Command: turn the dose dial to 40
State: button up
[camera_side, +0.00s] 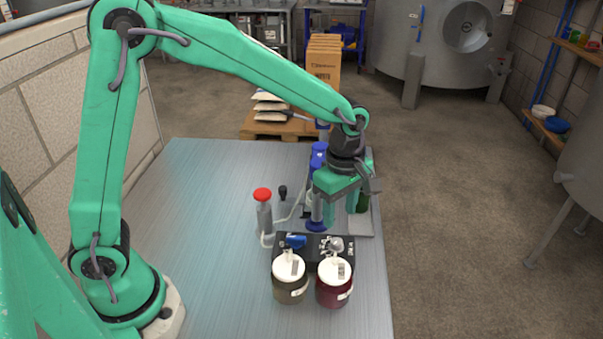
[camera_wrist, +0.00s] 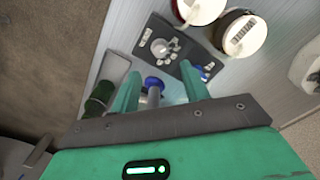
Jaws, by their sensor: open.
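A black control box (camera_side: 310,261) sits on the steel table. It has a round silver dial (camera_side: 336,244) on its right side, with small pale marks around it that are too small to read. The dial also shows in the wrist view (camera_wrist: 163,48). A blue knob (camera_side: 296,241) is on the box's left side and also shows in the wrist view (camera_wrist: 203,72). My gripper (camera_side: 337,208) is open, points down, and hangs behind and above the box, apart from the dial. In the wrist view its fingers (camera_wrist: 160,88) are spread with nothing held.
Two white-lidded jars, one olive (camera_side: 290,291) and one dark red (camera_side: 334,293), stand right in front of the box. A red-capped bottle (camera_side: 264,215) is left of it. Blue-topped items and a green bottle (camera_side: 363,202) stand around my gripper. The table's left part is clear.

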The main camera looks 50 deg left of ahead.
aim_at(337, 241)
jog(key=shift+f, duration=0.1)
jog(key=shift+f, duration=3.85)
jog(key=c, duration=1)
